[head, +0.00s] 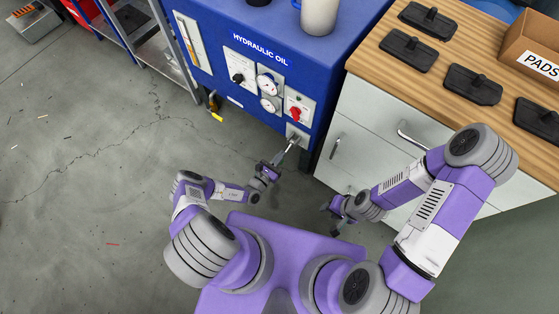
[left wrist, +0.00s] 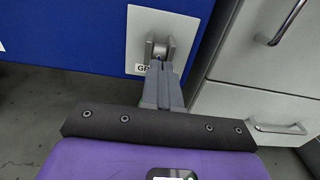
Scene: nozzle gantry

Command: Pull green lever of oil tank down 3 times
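The blue oil tank (head: 235,60), lettered HYDRAULIC OIL, stands at the top centre of the head view. The green lever (head: 287,152) sticks out and down from a pale plate low on the tank's right side. In the left wrist view its metal pivot (left wrist: 160,49) sits on a plate lettered "GR". My left gripper (head: 266,171) is at the lever's outer end, its fingers (left wrist: 166,83) close together around it. They hide most of the handle; a little green shows beside them. My right gripper (head: 335,217) is apart from the tank, open and empty.
A red knob (head: 296,114) and gauges are above the lever. A yellow-tipped handle (head: 216,117) hangs further left. A drawer cabinet (head: 370,125) with a wooden top stands close on the right.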

